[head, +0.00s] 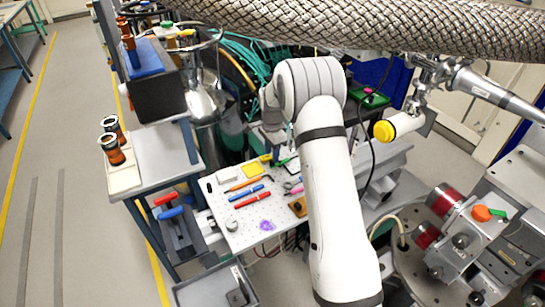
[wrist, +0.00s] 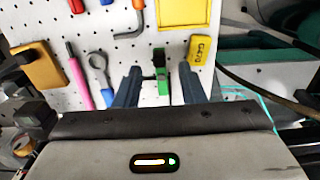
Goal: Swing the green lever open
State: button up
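A small green lever (wrist: 163,87) with a black part (wrist: 159,57) at its far end shows in the wrist view, in front of the white perforated board (wrist: 120,20). My gripper (wrist: 160,70) is open, with one dark finger on each side of the lever. I see gaps between the lever and both fingers, and nothing is held. I cannot tell how far the fingertips are from it in depth. In the head view my arm hides most of the gripper, and the perforated board (head: 255,215) lies below it.
A yellow labelled block (wrist: 201,48) is close to the right finger. A ring-ended tool (wrist: 98,63) and a pink tool (wrist: 81,88) are to the left. A dark cable (wrist: 262,92) runs at the right. A braided hose (head: 350,25) crosses above my arm.

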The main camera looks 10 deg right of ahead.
jog(key=shift+f, duration=1.65)
jog(key=shift+c, duration=0.2)
grip_shut()
